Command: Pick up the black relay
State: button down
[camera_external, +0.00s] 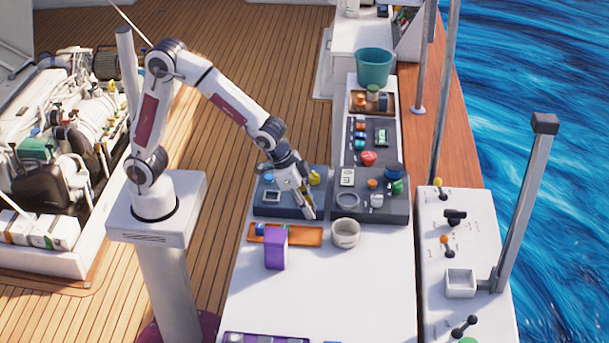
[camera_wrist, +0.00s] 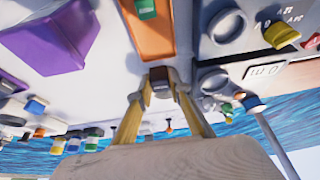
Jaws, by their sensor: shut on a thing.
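My gripper (camera_external: 304,203) points down at the front edge of the dark grey panel, above the white counter. In the wrist view, my gripper (camera_wrist: 163,94) has its two yellowish fingers closed on a small dark block, which looks like the black relay (camera_wrist: 160,77). The relay sits between the fingertips, near the end of an orange tray. In the external view the relay is too small and too covered by the gripper to make out. I cannot tell whether it touches the counter.
An orange tray (camera_external: 312,236) and a purple box (camera_external: 276,258) stand on the counter in front of the panel (camera_external: 265,208). A round whitish bowl (camera_external: 346,233) is right of the tray. The counter's front (camera_external: 330,290) is mostly clear. Panels with knobs lie behind.

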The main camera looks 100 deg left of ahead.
jog(key=shift+r, duration=0.9)
jog(key=shift+d, duration=0.15)
